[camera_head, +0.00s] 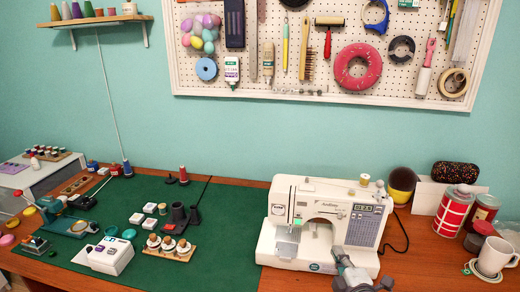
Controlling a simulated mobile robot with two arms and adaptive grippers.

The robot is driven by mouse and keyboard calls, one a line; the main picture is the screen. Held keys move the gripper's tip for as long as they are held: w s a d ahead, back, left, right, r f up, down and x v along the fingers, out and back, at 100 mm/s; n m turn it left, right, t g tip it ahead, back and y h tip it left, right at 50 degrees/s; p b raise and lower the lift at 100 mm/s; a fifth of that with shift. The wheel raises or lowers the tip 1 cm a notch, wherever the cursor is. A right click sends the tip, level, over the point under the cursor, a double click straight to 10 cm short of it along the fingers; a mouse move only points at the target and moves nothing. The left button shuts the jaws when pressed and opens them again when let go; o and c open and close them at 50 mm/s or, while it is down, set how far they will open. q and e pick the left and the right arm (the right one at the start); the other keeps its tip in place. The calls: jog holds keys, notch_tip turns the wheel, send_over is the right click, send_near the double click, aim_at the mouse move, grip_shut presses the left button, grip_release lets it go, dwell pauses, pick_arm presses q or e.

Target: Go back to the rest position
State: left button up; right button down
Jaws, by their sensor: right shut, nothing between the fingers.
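My right gripper (345,262) is dark grey and shows at the bottom edge, right of centre. It is shut and empty, in front of the lower right part of the white sewing machine (298,240) and overlapping it in the picture. I cannot tell whether it touches the machine. The rest of my right arm is below the frame. My left gripper is not in view.
A green mat (225,245) covers the left of the wooden table, with a white device (108,256), a teal tool (68,226) and a small rack (168,248) on it. Red tins (455,212) and a white mug (492,257) stand at the right. A pegboard (275,90) hangs behind.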

jog(key=s+f+m+g, duration=0.2)
jog(key=s+f+m, duration=0.1)
jog(key=s, duration=0.1)
jog(key=s+f+m+g+h, duration=0.1)
jog(key=s+f+m+g, duration=0.1)
jog(key=s+f+m, duration=0.1)
jog(key=s+f+m+g, duration=0.2)
jog(key=s+f, duration=0.1)
jog(key=s, duration=0.3)
jog(key=shift+a+f+m+g, duration=0.25)
jog(key=shift+a+m+g, duration=0.05)
jog(key=shift+m, duration=0.1)
jog(key=s+a+f+m+g+y, duration=0.1)
jog(key=s+a+f+m+g, duration=0.2)
jog(key=s, duration=0.6)
jog(key=s+a+f+m+g, duration=0.1)
jog(key=s+m+g, duration=0.25)
jog(key=s, duration=0.55)
notch_tip(320, 180, down, 26)
jog(key=s+g, duration=0.1)
jog(key=g, duration=0.1)
jog(key=s+d+f+n, duration=0.1)
jog(key=s+d+f, duration=0.2)
jog(key=s+f, duration=1.3)
jog(key=shift+s+f+g, duration=0.2)
jog(key=shift+s+g, duration=0.25)
jog(key=shift+d, duration=0.1)
